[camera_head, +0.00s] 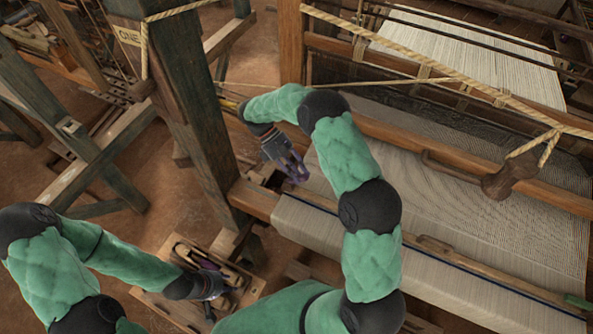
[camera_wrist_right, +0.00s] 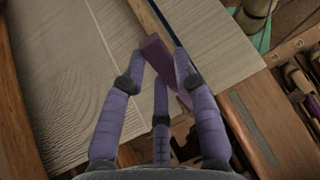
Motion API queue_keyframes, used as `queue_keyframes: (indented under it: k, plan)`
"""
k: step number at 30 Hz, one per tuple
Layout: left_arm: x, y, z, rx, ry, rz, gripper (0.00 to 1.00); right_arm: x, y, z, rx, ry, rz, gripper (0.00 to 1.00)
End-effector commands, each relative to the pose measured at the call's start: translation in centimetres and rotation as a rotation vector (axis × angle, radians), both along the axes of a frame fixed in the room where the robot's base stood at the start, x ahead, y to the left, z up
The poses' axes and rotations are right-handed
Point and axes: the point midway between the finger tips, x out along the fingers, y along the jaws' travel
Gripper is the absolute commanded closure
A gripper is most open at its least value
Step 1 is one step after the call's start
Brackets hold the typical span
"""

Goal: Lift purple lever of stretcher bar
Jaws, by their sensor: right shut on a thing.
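The purple lever (camera_wrist_right: 158,62) shows in the right wrist view as a flat purple piece between the fingers. My right gripper (camera_head: 295,172) is at the bar's far left end, over the cloth edge, and is shut on the lever. In the head view the lever is hard to tell from the purple fingers. My left gripper (camera_head: 212,293) is low over a wooden tool tray; its fingers are unclear.
The tool tray (camera_head: 170,303) holds wooden tools on the floor side. A dark wooden loom post (camera_head: 195,125) stands left of my right gripper. Ropes (camera_head: 430,65) and a wooden handle (camera_head: 497,183) hang above the cloth (camera_head: 350,243).

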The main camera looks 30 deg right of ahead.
Motion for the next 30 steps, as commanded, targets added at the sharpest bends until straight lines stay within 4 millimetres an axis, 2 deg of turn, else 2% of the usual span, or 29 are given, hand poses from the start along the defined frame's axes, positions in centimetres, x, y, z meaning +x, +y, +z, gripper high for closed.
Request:
queue_keyframes:
  k: [17, 18, 20, 21, 30]
  plan:
    - [0.02, -0.01, -0.03, 0.000, 0.000, 0.000, 0.60, -0.01, -0.02, 0.02, -0.019, 0.023, -0.001, 1.00]
    - [0.02, -0.01, -0.03, 0.000, 0.000, 0.000, 0.60, -0.01, -0.02, 0.02, -0.019, 0.023, -0.001, 0.65]
    - [0.02, 0.00, -0.03, 0.000, 0.000, 0.000, 0.60, -0.01, -0.02, 0.02, -0.019, 0.023, -0.001, 0.48]
    - [0.02, 0.00, -0.03, 0.000, 0.000, 0.000, 0.60, -0.02, -0.03, 0.02, -0.019, 0.023, -0.001, 0.45]
    - [0.03, 0.00, -0.03, 0.000, -0.001, 0.000, 0.60, 0.02, -0.03, 0.10, -0.019, 0.024, 0.000, 0.45]
